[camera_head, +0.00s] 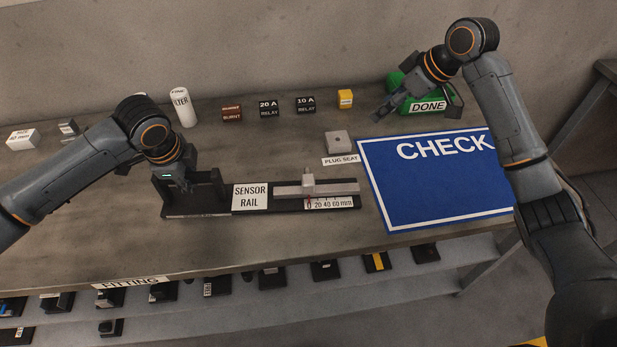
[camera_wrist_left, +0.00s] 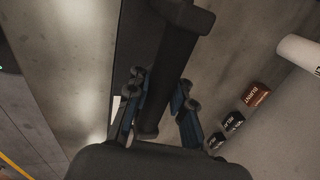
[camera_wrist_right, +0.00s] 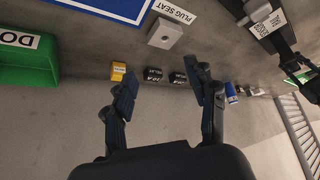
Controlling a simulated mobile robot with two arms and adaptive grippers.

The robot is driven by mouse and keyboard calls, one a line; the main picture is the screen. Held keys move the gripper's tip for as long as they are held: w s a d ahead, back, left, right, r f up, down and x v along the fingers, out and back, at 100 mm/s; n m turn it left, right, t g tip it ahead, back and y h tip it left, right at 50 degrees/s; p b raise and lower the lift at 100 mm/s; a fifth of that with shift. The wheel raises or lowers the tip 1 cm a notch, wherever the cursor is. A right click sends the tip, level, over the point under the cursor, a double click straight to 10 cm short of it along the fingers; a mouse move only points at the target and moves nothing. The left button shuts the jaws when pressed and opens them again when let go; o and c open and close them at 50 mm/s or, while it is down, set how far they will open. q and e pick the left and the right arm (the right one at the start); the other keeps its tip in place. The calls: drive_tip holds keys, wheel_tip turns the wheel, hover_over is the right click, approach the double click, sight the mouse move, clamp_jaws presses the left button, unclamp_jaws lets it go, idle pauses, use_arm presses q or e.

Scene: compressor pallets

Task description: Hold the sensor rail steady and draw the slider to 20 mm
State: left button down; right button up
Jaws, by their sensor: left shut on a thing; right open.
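The sensor rail (camera_head: 240,211) is a long dark base on the bench, with a black handle frame at its left end. My left gripper (camera_head: 183,183) is shut on the handle's bar; the left wrist view shows the dark bar (camera_wrist_left: 155,95) between its fingers. The slider (camera_head: 309,184), a small grey block with an upright peg, sits on the light grey track (camera_head: 340,187). It stands just left of the printed 20 on the scale (camera_head: 328,203); its exact reading is too small to tell. My right gripper (camera_wrist_right: 165,90) is open and empty, away from the rail by the green DONE box.
The blue CHECK mat (camera_head: 435,180) lies right of the rail. The PLUG SEAT block (camera_head: 338,142) is behind it. Relay blocks (camera_head: 269,108), a yellow block (camera_head: 345,98) and the green DONE box (camera_head: 425,105) line the back. The bench front is clear.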

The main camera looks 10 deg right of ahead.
sight(309, 179)
drive_tip(key=s+a+n+g, duration=0.4)
drive_tip(key=s+a+n, duration=0.4)
drive_tip(key=a, duration=0.6)
drive_tip(key=x, duration=1.3)
drive_tip(key=shift+s+d, duration=0.25)
drive_tip(key=shift+s, duration=0.1)
